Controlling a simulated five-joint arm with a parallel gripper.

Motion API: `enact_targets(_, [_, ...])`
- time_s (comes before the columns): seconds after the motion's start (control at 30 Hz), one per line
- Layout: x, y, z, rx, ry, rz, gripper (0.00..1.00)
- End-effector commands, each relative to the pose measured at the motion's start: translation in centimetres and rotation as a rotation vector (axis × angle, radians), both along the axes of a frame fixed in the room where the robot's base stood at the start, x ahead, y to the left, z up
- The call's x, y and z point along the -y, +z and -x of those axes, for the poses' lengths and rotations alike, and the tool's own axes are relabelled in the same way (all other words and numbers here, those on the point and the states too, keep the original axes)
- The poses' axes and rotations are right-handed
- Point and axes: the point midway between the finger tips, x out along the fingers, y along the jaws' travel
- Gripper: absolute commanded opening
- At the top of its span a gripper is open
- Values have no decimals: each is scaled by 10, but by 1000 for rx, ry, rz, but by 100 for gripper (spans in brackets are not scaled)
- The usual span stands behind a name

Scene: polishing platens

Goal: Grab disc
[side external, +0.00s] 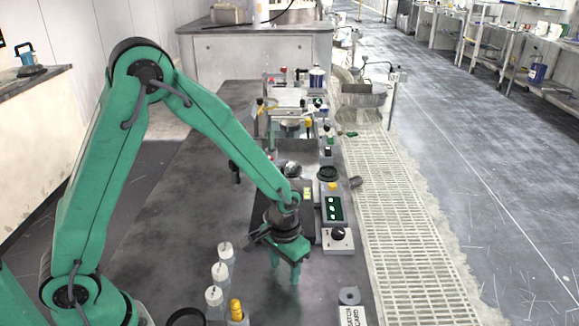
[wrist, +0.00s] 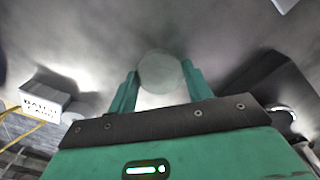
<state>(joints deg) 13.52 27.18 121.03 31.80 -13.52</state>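The disc (wrist: 161,73) is a pale grey round in the wrist view, at the tips of my gripper's fingers. My gripper (wrist: 160,80) has its two green fingers spread apart, one on each side of the disc. The disc's edges lie close to both fingers; I cannot tell whether they touch. In the side external view my gripper (side external: 287,275) points down over the dark bench top, near its front right part. The disc cannot be made out there.
A control box (side external: 338,239) with a black knob stands right of my gripper. White-topped bottles (side external: 221,272) and a yellow-capped one (side external: 236,309) stand front left. A batch card (side external: 353,315) is at the front right; it also shows in the wrist view (wrist: 42,104).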

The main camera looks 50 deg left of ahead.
Motion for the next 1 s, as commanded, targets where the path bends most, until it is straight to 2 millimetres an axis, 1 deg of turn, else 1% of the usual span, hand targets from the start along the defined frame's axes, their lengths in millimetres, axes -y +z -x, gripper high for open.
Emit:
enact_targets(0.3, [0,1,0,1,0,0,25])
enact_targets(0.47, [0,5,-1,2,0,0,25])
enact_targets(0.67, [0,20,-1,4,0,1,25])
enact_targets(0.83, [0,43,-1,5,0,1,25])
enact_targets(1.0, [23,60,21,3,-6,1,25])
